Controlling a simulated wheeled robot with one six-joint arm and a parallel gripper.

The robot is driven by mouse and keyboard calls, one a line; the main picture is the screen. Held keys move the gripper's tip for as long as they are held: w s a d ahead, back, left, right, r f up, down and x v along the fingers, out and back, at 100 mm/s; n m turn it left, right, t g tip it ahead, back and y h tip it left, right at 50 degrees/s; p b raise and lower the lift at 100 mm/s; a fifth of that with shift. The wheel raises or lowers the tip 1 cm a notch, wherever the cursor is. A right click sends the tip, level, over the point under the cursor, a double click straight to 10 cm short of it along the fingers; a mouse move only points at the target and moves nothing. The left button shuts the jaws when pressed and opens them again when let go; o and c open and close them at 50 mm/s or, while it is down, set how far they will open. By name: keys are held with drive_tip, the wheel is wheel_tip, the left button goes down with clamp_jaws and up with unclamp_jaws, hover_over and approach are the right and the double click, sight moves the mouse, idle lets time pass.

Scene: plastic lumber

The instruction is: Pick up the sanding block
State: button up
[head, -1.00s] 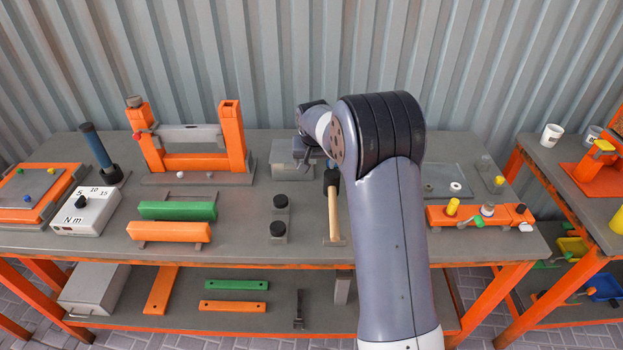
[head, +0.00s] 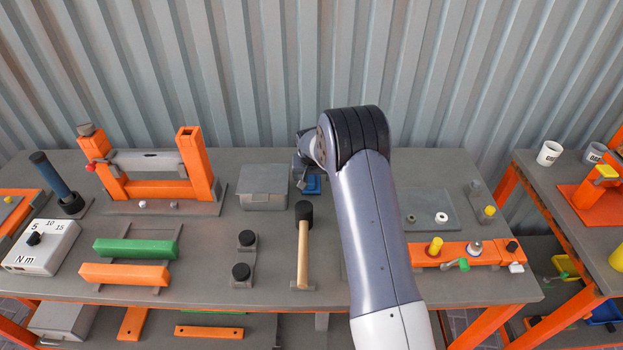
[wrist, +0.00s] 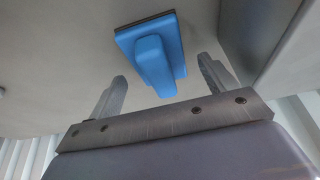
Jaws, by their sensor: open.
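The sanding block is blue, with a flat base and a raised grip. It shows in the wrist view (wrist: 153,55) on the grey bench top, just beyond my gripper. In the head view the blue block (head: 312,185) is partly hidden by my gripper and arm. My gripper (wrist: 165,78) is open and empty. Its two grey fingers stand apart, one toward each side of the block, and do not appear to touch it. In the head view my gripper (head: 303,178) is mostly hidden behind the wrist.
A grey box (head: 263,187) stands left of my gripper. A grey plate with washers (head: 430,215) lies to the right. An orange frame (head: 150,190) stands at the left, and a corrugated wall (head: 250,70) rises behind the bench.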

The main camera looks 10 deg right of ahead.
drive_tip(key=shift+w+f, duration=0.2)
drive_tip(key=shift+f, duration=0.35)
drive_tip(key=c, duration=1.1)
drive_tip(key=shift+r, duration=0.1)
wheel_tip(320, 180, up, 10)
drive_tip(key=shift+b, duration=1.15)
drive_tip(key=o, duration=0.5)
drive_tip(key=shift+c, duration=1.6)
drive_tip(key=shift+s+a, duration=0.1)
drive_tip(key=shift+c, duration=0.2)
